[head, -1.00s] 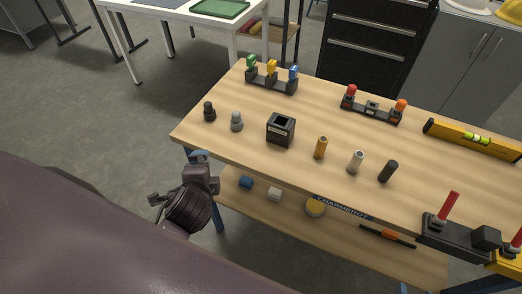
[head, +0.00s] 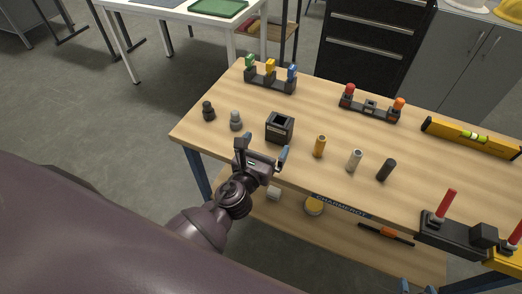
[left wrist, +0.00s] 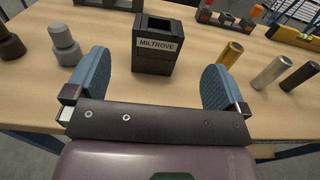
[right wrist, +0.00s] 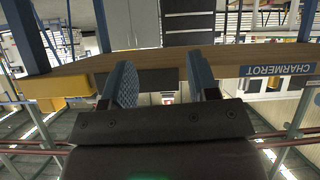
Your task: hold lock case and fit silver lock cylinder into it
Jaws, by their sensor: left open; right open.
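The lock case is a black open-topped box (head: 280,129) standing on the wooden table; in the left wrist view its label reads MILTROVE (left wrist: 154,52). The silver lock cylinder (head: 355,160) stands upright to its right, beyond a gold cylinder (head: 320,146); it also shows in the left wrist view (left wrist: 270,73). My left gripper (head: 262,153) is open and empty at the table's front edge, just short of the case. In the left wrist view the case lies ahead between its fingers (left wrist: 158,85), untouched. My right gripper (right wrist: 162,85) is open and empty, facing the table edge.
A black cylinder (head: 386,170) stands right of the silver one. Racks with coloured parts (head: 270,80) are behind. A dark fixture with a red rod (head: 447,207) is at front right. A yellow level (head: 472,138) lies at right.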

